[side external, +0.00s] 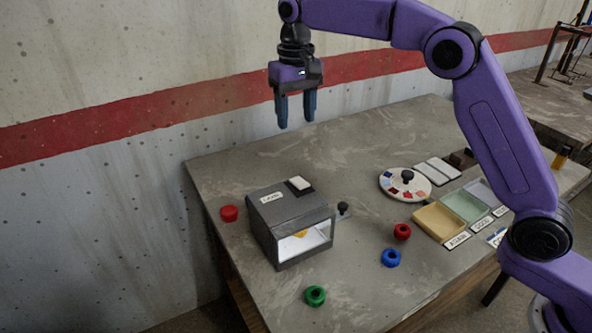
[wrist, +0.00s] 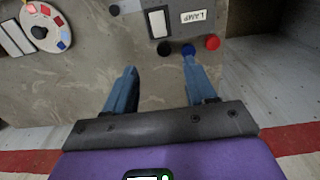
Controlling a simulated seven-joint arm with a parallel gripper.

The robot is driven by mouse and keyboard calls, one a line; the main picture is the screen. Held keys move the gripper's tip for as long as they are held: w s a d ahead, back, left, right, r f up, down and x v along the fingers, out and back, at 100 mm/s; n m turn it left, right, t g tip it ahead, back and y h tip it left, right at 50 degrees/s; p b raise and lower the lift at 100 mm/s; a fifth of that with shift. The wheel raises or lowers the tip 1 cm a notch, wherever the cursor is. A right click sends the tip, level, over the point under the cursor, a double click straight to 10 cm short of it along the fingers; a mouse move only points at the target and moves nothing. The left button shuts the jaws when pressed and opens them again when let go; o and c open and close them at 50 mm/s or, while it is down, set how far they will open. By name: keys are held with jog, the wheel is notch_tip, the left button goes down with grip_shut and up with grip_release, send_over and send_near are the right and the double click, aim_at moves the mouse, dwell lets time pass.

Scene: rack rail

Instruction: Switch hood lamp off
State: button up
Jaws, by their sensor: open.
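The hood (side external: 275,215) is a grey box labelled LAMP, standing on the left part of the table with a brightly lit inside and a yellow thing in it. A white switch (side external: 299,184) sits in a dark frame on its top. In the wrist view the hood (wrist: 189,5) is cut off at the upper edge, with the white switch (wrist: 158,23) beside the label. My gripper (side external: 296,112) is open and empty, high above the table behind the hood. Its fingers (wrist: 160,78) point toward the hood's side in the wrist view. The switch's tilt is too small to tell.
A red round piece (side external: 229,213) stands left of the hood and a green ring (side external: 315,295) in front. A black knob (side external: 343,207), red ring (side external: 402,231) and blue ring (side external: 391,258) lie right. A round palette (side external: 405,184) and trays (side external: 440,222) stand farther right.

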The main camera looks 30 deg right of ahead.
aim_at(296, 179)
notch_tip(296, 179, down, 15)
jog(key=shift+r, duration=0.1)
dwell(0.4)
